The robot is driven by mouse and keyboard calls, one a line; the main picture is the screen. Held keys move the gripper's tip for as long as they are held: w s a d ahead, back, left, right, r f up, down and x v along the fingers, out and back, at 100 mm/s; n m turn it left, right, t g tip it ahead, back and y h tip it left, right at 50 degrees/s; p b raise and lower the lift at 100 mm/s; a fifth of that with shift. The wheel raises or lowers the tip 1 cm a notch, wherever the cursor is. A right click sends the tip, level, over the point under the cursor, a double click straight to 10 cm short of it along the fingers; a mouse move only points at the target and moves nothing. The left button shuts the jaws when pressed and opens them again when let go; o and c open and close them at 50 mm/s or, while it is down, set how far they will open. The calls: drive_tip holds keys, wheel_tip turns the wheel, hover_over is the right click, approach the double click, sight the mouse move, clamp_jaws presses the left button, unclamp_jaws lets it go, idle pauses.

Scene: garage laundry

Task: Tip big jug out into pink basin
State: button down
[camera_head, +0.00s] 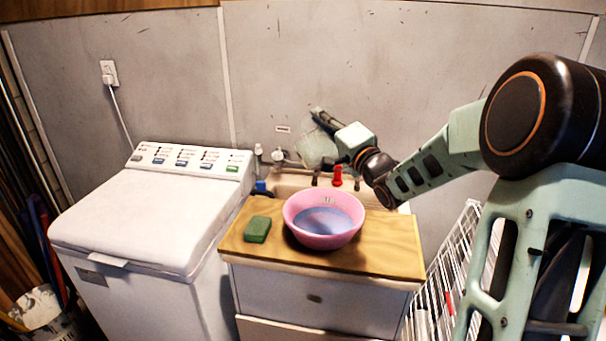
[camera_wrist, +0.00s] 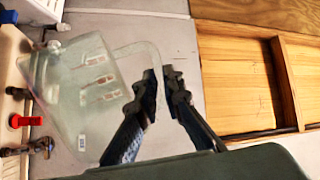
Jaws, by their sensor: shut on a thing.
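The big jug (camera_head: 316,149) is clear and pale, and hangs above the back of the sink, near the wall. It also fills the left of the wrist view (camera_wrist: 68,105), looking tilted there. My gripper (camera_head: 320,115) is shut on the jug's handle, with its dark fingers (camera_wrist: 164,82) on either side of the handle in the wrist view. I cannot tell how much the jug holds. The pink basin (camera_head: 296,220) stands upright on the wooden counter, in front of the sink and below the jug. A bluish surface, perhaps liquid, shows inside it.
A green sponge (camera_head: 257,229) lies left of the basin on the wooden counter (camera_head: 370,260). The sink (camera_head: 290,183) has a red-handled tap (camera_head: 337,176) close to the jug. A white washing machine (camera_head: 150,215) stands left. A white wire rack (camera_head: 450,265) stands right.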

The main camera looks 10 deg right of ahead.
drive_tip(key=shift+r+n+b, duration=0.1)
drive_tip(key=shift+n+b, duration=0.4)
drive_tip(key=shift+n, duration=0.4)
drive_tip(key=n, duration=0.2)
drive_tip(key=r+n+g+y+b, duration=0.1)
drive_tip(key=n, duration=0.2)
drive_tip(key=shift+n, duration=0.3)
drive_tip(key=shift+n, duration=0.3)
drive_tip(key=n, duration=0.1)
drive_tip(key=n+g, duration=0.1)
drive_tip(key=shift+r+n, duration=0.3)
drive_tip(key=shift+r, duration=0.05)
drive_tip(key=n, duration=0.4)
drive_tip(key=shift+r+n+g, duration=0.3)
drive_tip(key=shift+g, duration=0.1)
